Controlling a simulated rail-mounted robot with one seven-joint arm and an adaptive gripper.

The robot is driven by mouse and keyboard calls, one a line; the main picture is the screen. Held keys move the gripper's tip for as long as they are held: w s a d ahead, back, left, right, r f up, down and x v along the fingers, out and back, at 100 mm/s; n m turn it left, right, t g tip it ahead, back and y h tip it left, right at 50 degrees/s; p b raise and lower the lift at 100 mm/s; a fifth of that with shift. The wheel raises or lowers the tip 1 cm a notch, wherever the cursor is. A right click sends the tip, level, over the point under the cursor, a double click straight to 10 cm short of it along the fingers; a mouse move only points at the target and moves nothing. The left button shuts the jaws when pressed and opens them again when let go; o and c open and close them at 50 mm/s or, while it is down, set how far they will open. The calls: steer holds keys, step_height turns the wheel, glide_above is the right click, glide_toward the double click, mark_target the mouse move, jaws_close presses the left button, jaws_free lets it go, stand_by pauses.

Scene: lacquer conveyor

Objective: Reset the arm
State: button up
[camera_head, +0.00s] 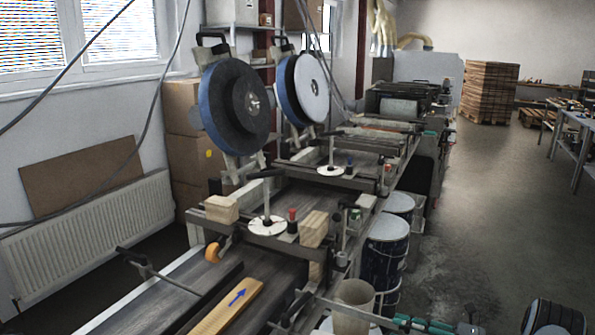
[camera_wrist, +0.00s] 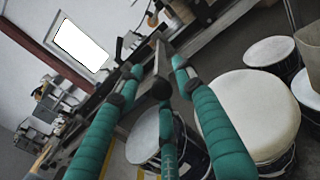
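My gripper (camera_wrist: 158,78) shows large in the wrist view as teal fingers with black joints. In the head view only a small part of my gripper (camera_head: 408,323) shows at the bottom edge, right of a beige cup.
The conveyor (camera_head: 190,300) carries a wooden plank (camera_head: 222,312) with a blue arrow. The beige cup (camera_head: 353,297) stands close to my gripper. Lidded drums (camera_head: 387,245) line the conveyor's right side; a white lid (camera_wrist: 250,110) fills the wrist view's right. Open floor (camera_head: 470,220) lies right.

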mark_target(373, 317)
steer(key=v, duration=1.3)
steer(key=p+x, duration=0.2)
steer(key=x, duration=1.9)
steer(key=shift+f, duration=0.1)
